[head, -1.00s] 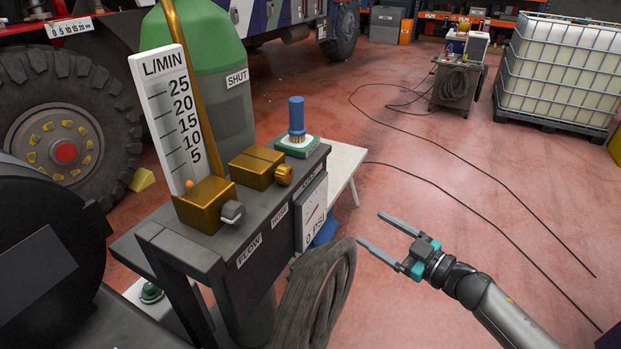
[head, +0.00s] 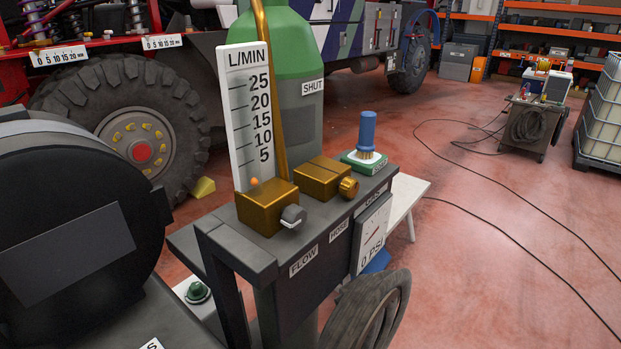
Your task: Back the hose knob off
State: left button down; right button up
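The hose knob is the ribbed brass knob (head: 348,187) on the front of the right-hand brass block (head: 322,178), above the label HOSE (head: 339,230). A grey knob with a pale bar (head: 293,216) sits on the left-hand brass block (head: 264,208), above the label FLOW (head: 303,261). The flow scale (head: 247,115) stands behind that block, with an orange ball near its foot. A gauge marked PSI (head: 372,236) hangs on the panel's right part. Neither gripper shows in the head view now.
A blue-handled brush (head: 367,134) stands on a green-and-white base right of the brass blocks. A coiled hose (head: 365,312) hangs below the gauge. A green cylinder (head: 288,60) is behind. The red floor (head: 480,250) at right is open, with black cables across it.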

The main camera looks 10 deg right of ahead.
aim_at(348, 188)
jog(key=u, duration=0.45)
jog(key=l+u, duration=0.15)
jog(key=u, duration=0.7)
jog(key=l+u, duration=0.15)
jog(key=u, duration=0.25)
jog(key=k+l+u, duration=0.1)
jog(key=l+u, duration=0.3)
jog(key=k+l+u, duration=0.15)
jog(key=l+u, duration=0.3)
jog(key=k+l+u, duration=0.15)
jog(key=l+u, duration=0.25)
jog(key=k+l+u, duration=0.15)
jog(key=u, duration=0.25)
jog(key=k, duration=0.1)
